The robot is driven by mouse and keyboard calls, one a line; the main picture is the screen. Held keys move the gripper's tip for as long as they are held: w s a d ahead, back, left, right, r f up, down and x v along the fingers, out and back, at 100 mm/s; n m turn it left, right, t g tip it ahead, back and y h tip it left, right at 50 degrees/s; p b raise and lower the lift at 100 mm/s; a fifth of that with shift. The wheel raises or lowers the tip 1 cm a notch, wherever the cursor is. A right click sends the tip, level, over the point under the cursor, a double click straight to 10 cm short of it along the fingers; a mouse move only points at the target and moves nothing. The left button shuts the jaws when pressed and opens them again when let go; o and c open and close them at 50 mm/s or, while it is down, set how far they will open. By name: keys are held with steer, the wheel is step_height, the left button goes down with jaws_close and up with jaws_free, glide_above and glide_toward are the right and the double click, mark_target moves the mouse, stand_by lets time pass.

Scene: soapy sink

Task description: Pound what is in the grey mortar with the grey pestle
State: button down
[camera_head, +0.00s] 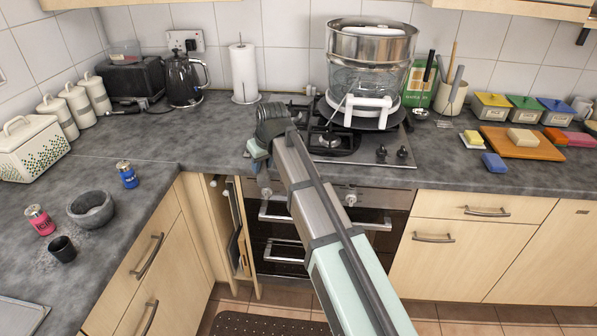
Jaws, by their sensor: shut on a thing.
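The grey mortar (91,209) is a round stone bowl, upright on the left counter. No pestle shows lying on the counter or in the mortar.
A red jar (39,220), a blue jar (127,174) and a small black cup (62,249) stand close around the mortar. The hob with a steel pot (371,55) is behind my arm. The counter between the blue jar and my gripper is clear.

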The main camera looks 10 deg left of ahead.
steer(key=s+a+r+n+g+y, duration=0.1)
steer(key=s+a+r+n, duration=0.15)
steer(key=a, duration=0.85)
steer(key=s+a+r+n, duration=0.2)
steer(key=s+a+r, duration=0.2)
steer(key=a, duration=0.8)
steer(key=s+a+r+n+g, duration=0.1)
steer(key=s+a+r+n, duration=0.2)
steer(key=s+a, duration=0.6)
steer(key=s+a+r+n+g, duration=0.1)
steer(key=s+a+r+n, duration=0.25)
steer(key=s+a, duration=0.55)
steer(key=shift+m, duration=0.5)
steer(key=shift+w+a+f, duration=0.3)
steer(key=shift+w+f, duration=0.1)
steer(key=shift+f, duration=0.95)
steer(key=shift+w+a+f, duration=0.35)
steer(key=shift+w+f, duration=0.05)
steer(key=shift+f, duration=1)
steer(key=shift+w+a+f, duration=0.3)
steer(key=shift+w+f, duration=0.1)
steer(key=shift+f, duration=0.95)
steer(key=c, duration=1.4)
jaws_free()
jaws_close()
